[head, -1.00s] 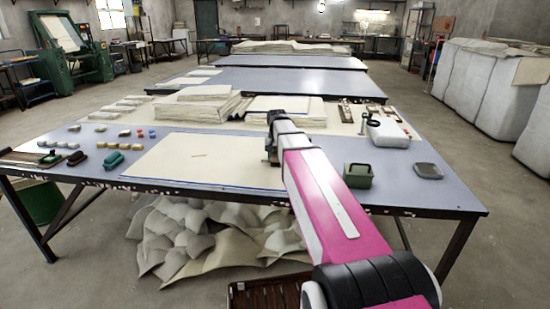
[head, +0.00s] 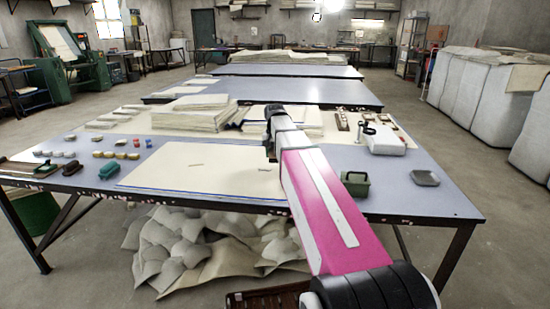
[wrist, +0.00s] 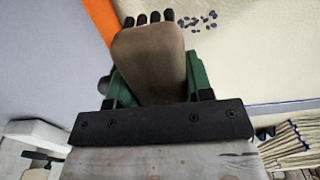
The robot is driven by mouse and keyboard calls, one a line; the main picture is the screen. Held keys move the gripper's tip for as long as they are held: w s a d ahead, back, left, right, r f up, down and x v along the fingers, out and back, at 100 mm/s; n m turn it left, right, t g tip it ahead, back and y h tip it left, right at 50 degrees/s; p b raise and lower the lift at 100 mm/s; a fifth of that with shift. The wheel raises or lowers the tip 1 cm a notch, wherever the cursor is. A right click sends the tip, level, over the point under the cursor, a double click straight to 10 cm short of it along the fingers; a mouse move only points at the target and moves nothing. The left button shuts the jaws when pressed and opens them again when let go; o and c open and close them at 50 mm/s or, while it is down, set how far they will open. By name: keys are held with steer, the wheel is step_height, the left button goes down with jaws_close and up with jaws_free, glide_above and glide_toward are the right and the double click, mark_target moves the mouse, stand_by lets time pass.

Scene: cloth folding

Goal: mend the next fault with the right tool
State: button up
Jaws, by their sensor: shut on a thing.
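My gripper (wrist: 155,100) is shut on a tan, rounded block-like tool (wrist: 150,65) with green parts at its sides and dark nubs at its far end. In the head view, my arm reaches over the right part of a cream cloth sheet (head: 180,172); the held tool is hidden there. A small thin mark (head: 196,165) lies on the sheet. In the wrist view, several dark blue-grey spots (wrist: 197,20) show on the cream surface beyond the tool. Dark (head: 73,167) and green (head: 110,170) tools lie at the table's left front.
Folded cloth stacks (head: 195,112) stand behind the sheet. Several small coloured pieces (head: 120,143) lie at left. Crumpled cloth (head: 200,245) lies under the table (head: 440,200).

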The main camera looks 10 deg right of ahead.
steer(key=shift+r, duration=0.1)
steer(key=shift+r, duration=1.45)
steer(key=shift+f, duration=0.15)
steer(key=shift+f, duration=3.45)
steer(key=shift+f, duration=0.2)
steer(key=shift+a, duration=0.15)
